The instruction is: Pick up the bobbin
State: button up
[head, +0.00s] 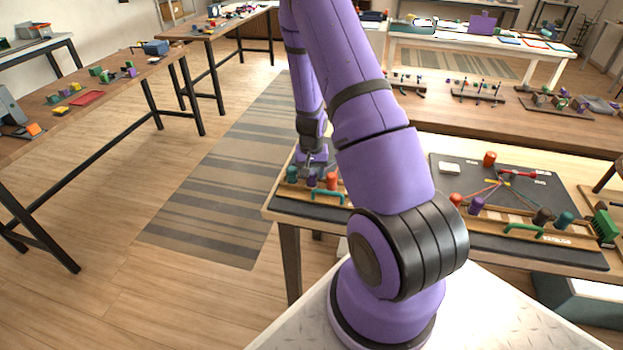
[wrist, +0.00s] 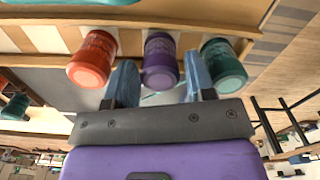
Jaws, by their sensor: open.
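Three bobbins stand in a row in a wooden holder (wrist: 195,20) in the wrist view: an orange one (wrist: 92,58), a purple one (wrist: 160,62) and a dark green one (wrist: 223,66). My gripper (wrist: 160,78) is open, with its two blue fingers on either side of the purple bobbin's near end. The left finger lies between the orange and purple bobbins, the right one between purple and green. I cannot tell whether either finger touches a bobbin. In the head view my gripper (head: 312,172) is over the same row, partly hiding the purple bobbin.
A second holder (head: 520,226) with several bobbins and crossing cords stands on a dark mat (head: 445,158) to the right. A green handle (head: 327,197) sits on the front of the left holder. Another workbench (head: 480,115) lies behind.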

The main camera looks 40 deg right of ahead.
jog(key=shift+f, duration=0.1)
jog(key=c, duration=0.7)
